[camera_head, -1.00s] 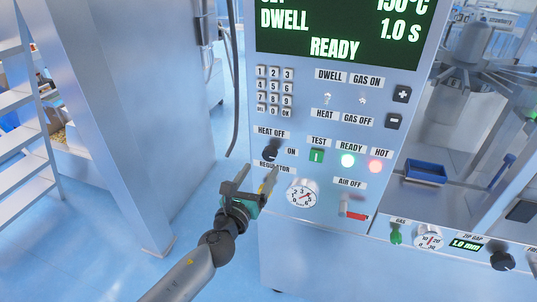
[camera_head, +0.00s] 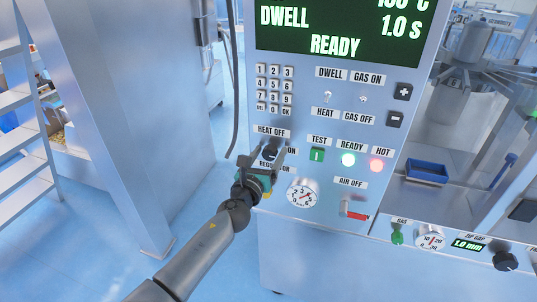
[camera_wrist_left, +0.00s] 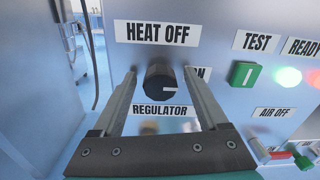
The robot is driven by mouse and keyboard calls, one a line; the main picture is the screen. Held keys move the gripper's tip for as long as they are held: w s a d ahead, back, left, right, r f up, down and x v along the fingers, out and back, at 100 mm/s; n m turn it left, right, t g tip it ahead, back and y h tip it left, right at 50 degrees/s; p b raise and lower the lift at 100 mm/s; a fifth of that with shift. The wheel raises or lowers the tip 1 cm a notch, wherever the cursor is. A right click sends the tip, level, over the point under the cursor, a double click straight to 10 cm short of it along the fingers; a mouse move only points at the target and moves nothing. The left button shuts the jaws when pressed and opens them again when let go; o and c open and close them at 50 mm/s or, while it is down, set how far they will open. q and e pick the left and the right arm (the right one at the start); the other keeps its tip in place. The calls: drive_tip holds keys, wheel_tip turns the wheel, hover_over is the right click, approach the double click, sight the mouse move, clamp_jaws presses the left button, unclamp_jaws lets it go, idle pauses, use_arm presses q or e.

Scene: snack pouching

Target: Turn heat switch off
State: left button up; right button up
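The heat switch (camera_wrist_left: 160,82) is a round black knob under the "HEAT OFF" label (camera_wrist_left: 158,33) on the machine's front panel. Its white mark points right, toward the partly hidden "ON" label. In the head view the knob (camera_head: 270,151) is partly covered by my left gripper (camera_head: 263,160). In the left wrist view my left gripper (camera_wrist_left: 160,85) is open, with one finger on each side of the knob. The fingers look apart from the knob, with a gap on both sides. My right gripper is not in view.
A green test button (camera_head: 317,155), lit ready lamp (camera_head: 348,160) and hot lamp (camera_head: 376,166) sit right of the knob. A regulator gauge (camera_head: 302,194) and red air lever (camera_head: 356,215) are below. A grey metal cabinet (camera_head: 120,110) stands left.

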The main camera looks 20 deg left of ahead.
use_arm(q)
clamp_jaws()
idle(0.4)
drive_tip(key=shift+n, duration=0.4)
drive_tip(key=n+b, duration=0.1)
drive_tip(key=n, duration=0.2)
drive_tip(key=shift+f+n, duration=0.1)
drive_tip(key=shift+n, duration=0.3)
drive_tip(key=n+b, duration=0.1)
drive_tip(key=n, duration=0.3)
drive_tip(key=shift+n, duration=0.3)
drive_tip(key=n, duration=0.4)
drive_tip(key=shift+n, duration=0.3)
drive_tip(key=n, duration=0.4)
drive_tip(key=shift+n, duration=0.3)
